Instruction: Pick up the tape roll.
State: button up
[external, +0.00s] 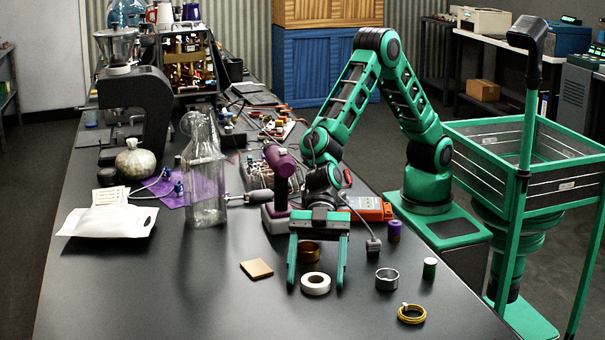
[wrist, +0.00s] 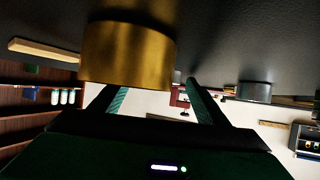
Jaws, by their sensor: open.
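The tape roll (external: 315,290) is a short white ring lying flat on the dark table in the external view. My gripper (external: 316,282) is open and points down, with one green finger on either side of the roll in the picture. I cannot tell whether the fingers are level with it or touching it. A gold ring (external: 309,253) stands just behind the roll. In the wrist view the gold ring (wrist: 127,55) is large and close, in front of my spread fingers (wrist: 155,98). I cannot make out the white roll there; the gold ring may hide it.
A tan block (external: 257,269) lies left of my gripper. A silver ring (external: 387,279), a green cylinder (external: 430,268) and a yellow ring (external: 412,313) lie to the right. A purple drill (external: 279,180) and a glass bottle (external: 206,180) stand behind. The front left table is clear.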

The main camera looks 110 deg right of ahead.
jog(key=c, duration=1.2)
jog(key=shift+o, duration=0.2)
